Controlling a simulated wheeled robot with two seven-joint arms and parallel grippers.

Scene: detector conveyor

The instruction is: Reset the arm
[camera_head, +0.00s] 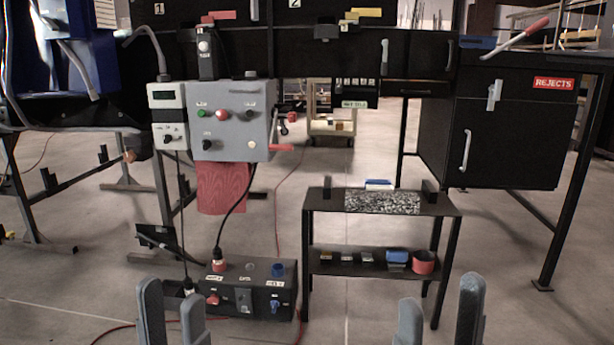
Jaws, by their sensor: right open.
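My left gripper (171,318) shows at the bottom left of the head view. Its two grey fingers point up and stand apart with nothing between them. My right gripper (439,316) shows at the bottom right, its fingers also apart and empty. Both grippers appear in front of the low equipment and touch nothing that I can see. The rest of both arms is out of view.
A black box (245,296) with switches and plugs stands behind my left gripper. A low black two-tier table (325,202) holds small items in the middle. A grey control panel (244,143) hangs above. A black REJECTS cabinet (513,140) is right. Floor between the grippers looks clear.

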